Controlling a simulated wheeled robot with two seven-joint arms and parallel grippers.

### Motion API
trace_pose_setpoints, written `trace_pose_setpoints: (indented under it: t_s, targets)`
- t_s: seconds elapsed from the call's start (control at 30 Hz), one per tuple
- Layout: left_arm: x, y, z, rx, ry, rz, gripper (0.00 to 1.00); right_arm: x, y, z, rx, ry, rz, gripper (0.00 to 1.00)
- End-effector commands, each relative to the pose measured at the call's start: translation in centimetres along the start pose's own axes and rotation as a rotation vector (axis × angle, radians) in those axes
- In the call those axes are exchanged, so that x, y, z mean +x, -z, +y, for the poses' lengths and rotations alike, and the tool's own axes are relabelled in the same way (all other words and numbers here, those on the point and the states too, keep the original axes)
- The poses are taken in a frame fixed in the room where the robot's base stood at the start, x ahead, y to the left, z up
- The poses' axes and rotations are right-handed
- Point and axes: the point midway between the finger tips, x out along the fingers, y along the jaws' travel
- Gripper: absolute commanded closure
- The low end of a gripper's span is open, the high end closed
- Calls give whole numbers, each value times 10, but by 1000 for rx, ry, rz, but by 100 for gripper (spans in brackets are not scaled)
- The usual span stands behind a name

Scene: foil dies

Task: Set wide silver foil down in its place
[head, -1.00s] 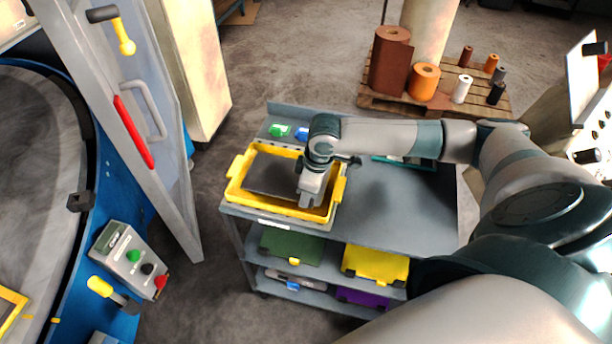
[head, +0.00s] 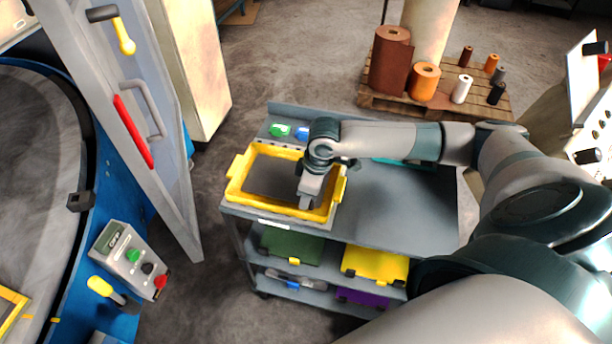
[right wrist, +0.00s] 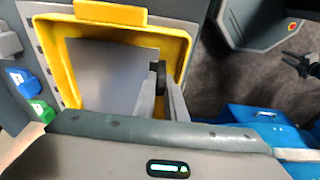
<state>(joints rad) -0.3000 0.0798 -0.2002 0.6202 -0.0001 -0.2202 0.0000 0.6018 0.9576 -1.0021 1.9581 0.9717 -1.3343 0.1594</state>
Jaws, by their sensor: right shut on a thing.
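A flat grey plate (head: 272,180) lies within the yellow-rimmed tray (head: 236,192) on the top of the grey cart. It also shows in the right wrist view (right wrist: 105,75), inside the yellow rim (right wrist: 55,60). No roll of silver foil shows in the tray; I cannot tell whether this plate is the wide silver foil. My right gripper (head: 306,204) points down at the tray's right part. In the right wrist view its fingers (right wrist: 160,85) close around a small dark part at the plate's right side. The fingers hide part of it. My left gripper is out of view.
Lower shelves hold a green case (head: 290,245) and a yellow case (head: 375,262). Several rolls stand on a pallet (head: 430,105). A blue machine (head: 85,250) is left.

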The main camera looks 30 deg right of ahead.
Motion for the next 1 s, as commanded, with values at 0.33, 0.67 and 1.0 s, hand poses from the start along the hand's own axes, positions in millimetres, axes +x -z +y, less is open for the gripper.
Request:
trace_pose_setpoints:
  t_s: [0.33, 0.67, 1.0]
  targets:
    - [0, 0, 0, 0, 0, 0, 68, 6, -1, 0, 0, 0, 0, 100]
    - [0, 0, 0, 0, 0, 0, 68, 6, -1, 0, 0, 1, -1, 68]
    - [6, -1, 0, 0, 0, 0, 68, -12, -1, 1, 0, -1, 1, 68]
